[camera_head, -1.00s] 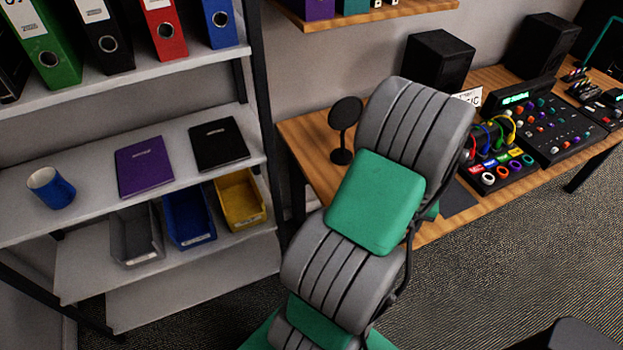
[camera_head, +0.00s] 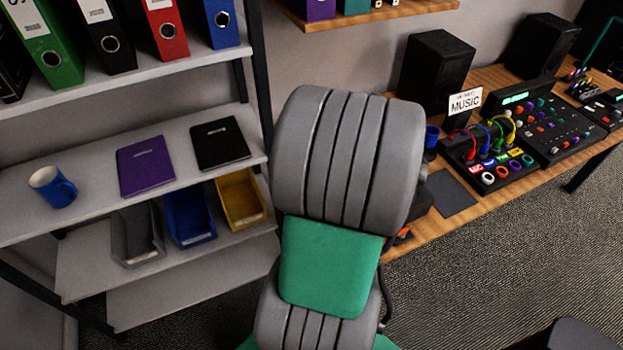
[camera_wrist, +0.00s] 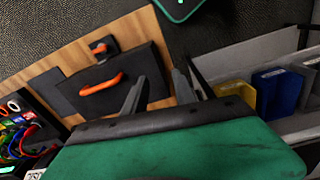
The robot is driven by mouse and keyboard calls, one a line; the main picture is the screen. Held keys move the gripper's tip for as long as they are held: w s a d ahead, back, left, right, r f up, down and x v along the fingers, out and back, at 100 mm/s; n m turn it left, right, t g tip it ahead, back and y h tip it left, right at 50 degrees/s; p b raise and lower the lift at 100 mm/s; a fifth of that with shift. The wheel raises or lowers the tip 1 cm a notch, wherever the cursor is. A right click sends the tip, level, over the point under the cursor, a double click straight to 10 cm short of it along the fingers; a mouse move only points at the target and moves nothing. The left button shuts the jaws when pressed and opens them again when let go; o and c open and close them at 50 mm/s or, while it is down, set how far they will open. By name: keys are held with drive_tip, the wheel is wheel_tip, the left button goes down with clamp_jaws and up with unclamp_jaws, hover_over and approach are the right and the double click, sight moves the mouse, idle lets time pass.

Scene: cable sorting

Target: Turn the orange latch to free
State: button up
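The orange latch (camera_wrist: 101,48) is a short orange piece on a small black block at the wooden desk's edge in the wrist view. Beside it lies a flat dark case (camera_wrist: 118,76) with a curved orange handle (camera_wrist: 102,84). In the head view my arm hides most of this area; a small orange bit (camera_head: 404,234) shows at the desk's front edge, probably the latch. My gripper (camera_wrist: 158,84) shows two grey fingers spread apart in the wrist view, near the case's side and apart from the latch. Nothing shows between the fingers.
A dark mat (camera_head: 450,196) and a panel with coloured cables and rings (camera_head: 492,166) are on the desk right of my arm. A blue cup (camera_head: 431,137) and MUSIC sign (camera_head: 465,102) stand behind. Shelves with coloured bins (camera_head: 189,217) stand at left.

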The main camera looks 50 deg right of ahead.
drive_tip(key=w+a+r+n, duration=0.2)
drive_tip(key=w+a, duration=0.1)
drive_tip(key=w, duration=0.2)
drive_tip(key=w+a+r+n+t, duration=0.1)
drive_tip(key=w+a+r, duration=0.1)
drive_tip(key=w, duration=0.3)
drive_tip(key=shift+a+r+n+h+p, duration=0.15)
drive_tip(key=shift+a+n+h+p, duration=0.25)
drive_tip(key=shift+a, duration=0.1)
drive_tip(key=shift+w, duration=0.1)
